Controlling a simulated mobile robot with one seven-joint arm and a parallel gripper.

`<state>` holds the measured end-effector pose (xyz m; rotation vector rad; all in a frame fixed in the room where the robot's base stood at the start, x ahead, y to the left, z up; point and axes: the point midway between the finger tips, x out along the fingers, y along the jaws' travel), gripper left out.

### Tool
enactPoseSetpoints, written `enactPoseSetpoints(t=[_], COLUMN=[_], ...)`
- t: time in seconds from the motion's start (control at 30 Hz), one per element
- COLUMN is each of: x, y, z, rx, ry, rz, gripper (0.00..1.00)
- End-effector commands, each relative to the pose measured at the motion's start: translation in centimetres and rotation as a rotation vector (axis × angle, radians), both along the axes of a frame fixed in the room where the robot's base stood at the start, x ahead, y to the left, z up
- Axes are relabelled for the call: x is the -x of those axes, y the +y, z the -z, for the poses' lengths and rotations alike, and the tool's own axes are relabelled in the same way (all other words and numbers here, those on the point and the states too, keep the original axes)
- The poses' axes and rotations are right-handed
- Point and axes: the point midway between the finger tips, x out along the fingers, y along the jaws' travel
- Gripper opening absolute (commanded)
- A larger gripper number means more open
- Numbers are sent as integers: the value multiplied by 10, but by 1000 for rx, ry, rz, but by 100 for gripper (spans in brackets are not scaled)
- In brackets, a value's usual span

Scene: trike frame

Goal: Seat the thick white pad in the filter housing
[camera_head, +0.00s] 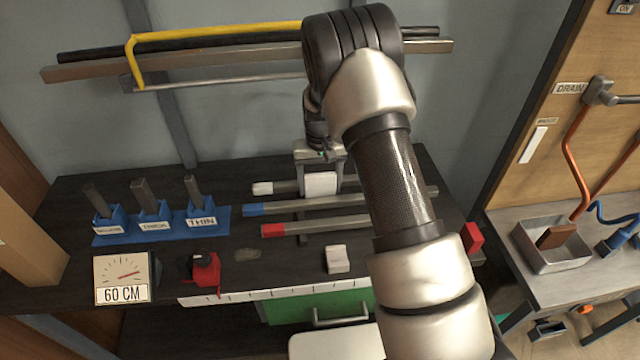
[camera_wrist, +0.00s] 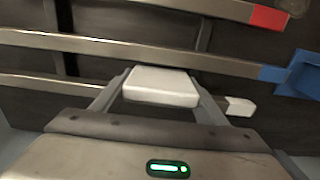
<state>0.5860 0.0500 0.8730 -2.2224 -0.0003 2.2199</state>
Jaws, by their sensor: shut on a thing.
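My gripper (camera_head: 319,176) is shut on a white pad (camera_head: 321,185), seen over the dark bench near the back row of bars. In the wrist view the pad (camera_wrist: 162,86) sits between the two grey fingers, its thick edge showing. Another white block (camera_head: 336,259) lies on the bench near the front edge, below and apart from my gripper. I cannot make out a filter housing in either view.
Bars with white, blue and red (camera_head: 273,230) ends lie across the bench. Blue labelled holders (camera_head: 202,215), a 60 CM dial (camera_head: 122,278) and a red tool (camera_head: 206,270) stand left. A metal tray (camera_head: 582,262) holding a brown block is on the right bench.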

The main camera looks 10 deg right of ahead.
Motion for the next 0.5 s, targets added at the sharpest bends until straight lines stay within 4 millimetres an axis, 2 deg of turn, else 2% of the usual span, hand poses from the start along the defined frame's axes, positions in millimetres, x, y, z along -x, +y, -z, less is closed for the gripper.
enactPoseSetpoints(t=[0.5], x=[0], y=[0], z=[13], rx=[0], ry=[0], rz=[1], gripper=[45])
